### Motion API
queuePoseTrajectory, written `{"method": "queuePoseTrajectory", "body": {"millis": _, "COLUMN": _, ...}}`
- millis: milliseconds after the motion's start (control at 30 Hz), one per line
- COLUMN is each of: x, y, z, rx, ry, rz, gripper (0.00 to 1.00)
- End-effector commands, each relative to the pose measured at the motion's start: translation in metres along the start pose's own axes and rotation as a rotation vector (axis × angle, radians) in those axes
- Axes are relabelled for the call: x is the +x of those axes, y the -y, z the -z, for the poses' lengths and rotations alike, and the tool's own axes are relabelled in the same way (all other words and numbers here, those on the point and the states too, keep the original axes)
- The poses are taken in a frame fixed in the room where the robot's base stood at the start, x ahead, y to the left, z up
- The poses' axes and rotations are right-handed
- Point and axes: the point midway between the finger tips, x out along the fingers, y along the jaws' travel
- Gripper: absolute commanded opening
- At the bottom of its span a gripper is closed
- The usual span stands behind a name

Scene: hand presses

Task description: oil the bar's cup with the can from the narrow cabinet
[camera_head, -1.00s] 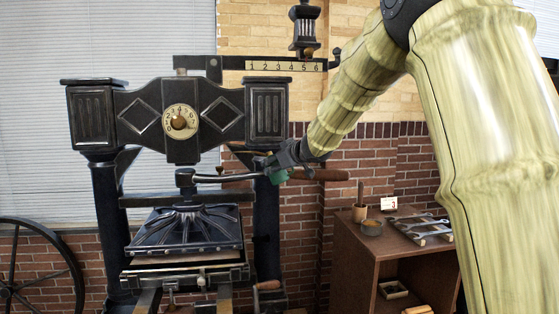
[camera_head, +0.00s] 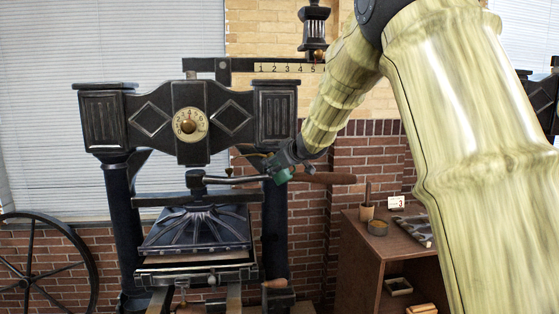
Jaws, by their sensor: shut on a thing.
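My gripper (camera_head: 283,168) is dark and hangs at the end of my bamboo-like arm, in front of the press's right column. It is shut on a small green thing (camera_head: 284,177), which looks like the oil can. A thin brassy spout (camera_head: 247,153) seems to reach left from it, above the bar. The bar (camera_head: 235,181) runs from a dark upright post on the left, behind the green thing, to a brown wooden handle (camera_head: 330,178) on the right. I cannot make out the bar's cup. Whether the spout touches anything is also unclear.
The black hand press (camera_head: 190,115) fills the left, with a brass dial. A brown cabinet (camera_head: 358,265) at lower right bears a small bowl, a mortar, a card marked 3 and tools. A spoked wheel (camera_head: 32,262) stands far left. Part of another black frame shows at the right edge.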

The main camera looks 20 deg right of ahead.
Motion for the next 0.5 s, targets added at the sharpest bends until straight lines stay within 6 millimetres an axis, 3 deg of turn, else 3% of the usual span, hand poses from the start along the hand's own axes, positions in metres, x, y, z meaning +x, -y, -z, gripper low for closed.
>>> {"method": "queuePoseTrajectory", "body": {"millis": 500, "x": -0.0008, "y": -0.0004, "z": 0.0111, "rx": -0.026, "ry": 0.037, "rz": 0.0, "gripper": 0.17}}
